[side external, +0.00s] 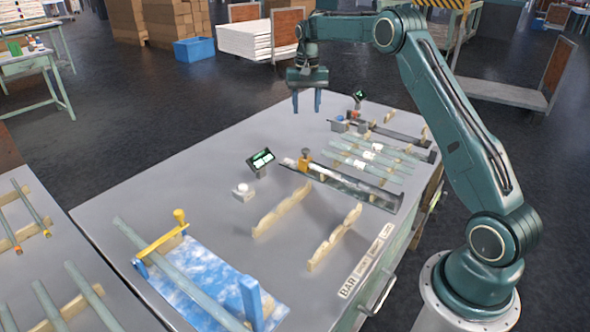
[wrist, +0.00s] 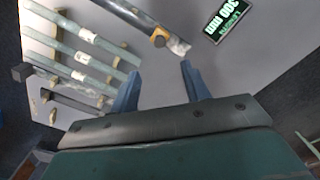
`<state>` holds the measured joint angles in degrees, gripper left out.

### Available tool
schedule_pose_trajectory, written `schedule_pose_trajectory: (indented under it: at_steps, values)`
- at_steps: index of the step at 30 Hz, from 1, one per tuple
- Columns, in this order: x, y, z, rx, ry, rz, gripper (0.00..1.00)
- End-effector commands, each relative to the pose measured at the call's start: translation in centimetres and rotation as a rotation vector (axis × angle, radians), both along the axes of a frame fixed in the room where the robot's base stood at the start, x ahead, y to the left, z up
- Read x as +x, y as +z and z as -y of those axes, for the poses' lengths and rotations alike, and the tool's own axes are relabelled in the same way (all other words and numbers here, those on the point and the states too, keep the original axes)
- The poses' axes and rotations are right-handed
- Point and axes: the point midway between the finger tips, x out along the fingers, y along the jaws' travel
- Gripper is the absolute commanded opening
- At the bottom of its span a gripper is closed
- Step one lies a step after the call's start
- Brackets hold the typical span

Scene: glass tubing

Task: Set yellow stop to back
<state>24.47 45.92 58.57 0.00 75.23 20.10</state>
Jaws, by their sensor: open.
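My gripper (side external: 307,101) is open and empty, high above the far part of the bench, its two blue fingers pointing down. It also shows in the wrist view (wrist: 160,72). A yellow-orange block (side external: 304,159) sits near the far left end of a dark rail (side external: 345,183). In the wrist view this block (wrist: 159,38) is beyond my fingertips and apart from them, near a whitish tube end. A yellow bar with an upright knob (side external: 180,216) also spans the blue-and-white mat at the front left. Which yellow part is the stop I cannot tell.
A lit display (side external: 261,159), reading 300 mm in the wrist view (wrist: 229,17), stands beside the rail. Several pale green tubes (side external: 370,157) lie behind it. Two wavy wooden supports (side external: 283,208) stand in front. The bench (side external: 185,165) is clear at the left back.

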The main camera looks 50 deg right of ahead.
Motion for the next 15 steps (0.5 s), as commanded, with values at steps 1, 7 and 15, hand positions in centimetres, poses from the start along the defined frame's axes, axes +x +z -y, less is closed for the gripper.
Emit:
schedule_pose_trajectory:
  at_steps: [1, 7, 15]
  values:
    - [0.1, -0.3, 0.2, 0.001, -0.005, -0.002, 0.47]
    - [0.1, -0.5, 0.4, 0.002, -0.009, -0.005, 0.47]
    - [0.1, -1.4, 0.4, 0.003, -0.008, -0.007, 0.47]
